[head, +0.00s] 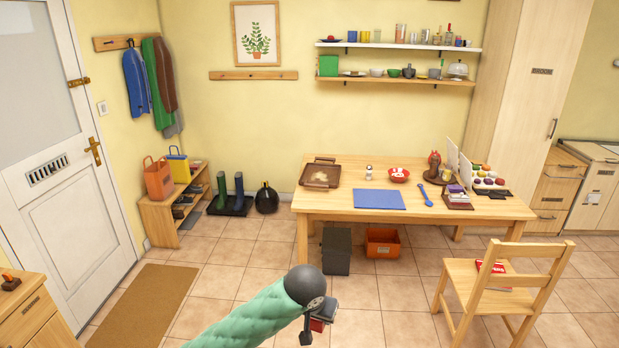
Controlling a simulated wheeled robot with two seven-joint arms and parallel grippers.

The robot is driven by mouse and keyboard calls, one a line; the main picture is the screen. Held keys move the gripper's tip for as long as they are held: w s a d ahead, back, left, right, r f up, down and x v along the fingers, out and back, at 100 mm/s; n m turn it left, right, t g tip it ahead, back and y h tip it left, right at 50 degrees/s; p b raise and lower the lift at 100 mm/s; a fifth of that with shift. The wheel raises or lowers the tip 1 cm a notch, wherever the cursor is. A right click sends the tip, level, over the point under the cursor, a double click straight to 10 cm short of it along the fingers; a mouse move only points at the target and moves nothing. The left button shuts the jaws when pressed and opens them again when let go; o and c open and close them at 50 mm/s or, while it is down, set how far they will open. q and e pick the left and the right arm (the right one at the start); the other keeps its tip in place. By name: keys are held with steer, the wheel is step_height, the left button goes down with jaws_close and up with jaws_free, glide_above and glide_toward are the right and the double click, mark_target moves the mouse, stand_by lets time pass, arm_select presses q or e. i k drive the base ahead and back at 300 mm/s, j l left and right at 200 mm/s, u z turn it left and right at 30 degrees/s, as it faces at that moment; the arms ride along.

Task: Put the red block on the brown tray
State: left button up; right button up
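The brown tray (321,174) lies at the left end of the wooden table, with a pale patch on its surface. My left arm comes in from the bottom, and its gripper (322,318) is low in front of the table, well short of the tray. A small red block (317,326) shows at the gripper's fingers and appears held between them. The fingers and the arm hide much of it. My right gripper is not in view.
On the wooden table (430,208) are a blue mat (378,198), a red bowl (399,175), a shaker (369,172) and several items at the right end. A chair (500,285) stands front right. A dark bin (336,251) and an orange crate (382,242) are underneath.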

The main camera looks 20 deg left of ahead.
mark_target(321, 176)
steer(key=j+z, duration=0.1)
steer(key=j, duration=1.15)
steer(key=j+z, duration=0.15)
steer(key=j, duration=1.1)
steer(key=i+j, duration=0.4)
steer(key=i+j+z, duration=0.15)
steer(key=i+j, duration=0.25)
steer(key=j, duration=0.15)
steer(key=i+j, duration=0.35)
steer(key=j, duration=0.2)
steer(key=i+j+z, duration=0.1)
steer(key=i, duration=0.3)
steer(key=i+j, duration=0.1)
steer(key=i, duration=0.35)
steer(key=z, duration=0.05)
